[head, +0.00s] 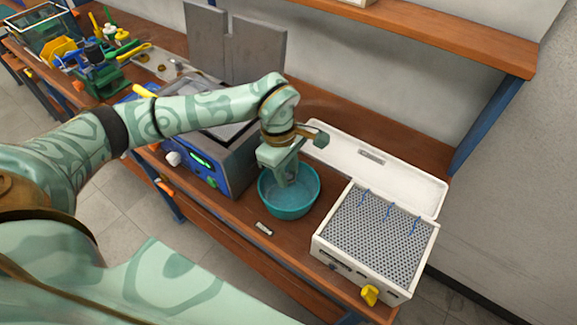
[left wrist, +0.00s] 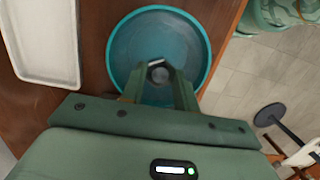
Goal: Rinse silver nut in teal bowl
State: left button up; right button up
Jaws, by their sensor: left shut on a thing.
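The teal bowl (head: 297,209) stands on the wooden bench between the blue machine and the white case. It also shows in the left wrist view (left wrist: 137,45), beneath my fingers. My left gripper (head: 288,182) reaches down into the bowl from above. In the left wrist view my left gripper (left wrist: 159,76) is shut on the silver nut (left wrist: 158,73), which shows as a small grey metallic piece between the fingertips over the bowl. In the head view the nut is hidden by the gripper. My right gripper is in neither view.
A blue machine (head: 200,157) stands left of the bowl. To the right is an open white case (head: 372,262) with a perforated grey inside and a white lid (head: 419,188) behind it. A small grey piece (head: 264,228) lies near the bench's front edge.

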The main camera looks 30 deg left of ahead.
pick_arm(q)
jog(key=shift+f+b, duration=1.4)
jog(key=shift+f, duration=1.75)
jog(key=shift+r+p, duration=0.45)
jog(key=shift+f, duration=0.4)
jog(key=shift+r+p, duration=0.3)
jog(key=shift+r, duration=0.1)
jog(key=shift+f, duration=0.45)
jog(key=shift+r, duration=0.1)
notch_tip(320, 180, up, 7)
jog(key=p, duration=0.5)
jog(key=shift+r+p, duration=0.2)
jog(key=shift+p, duration=0.2)
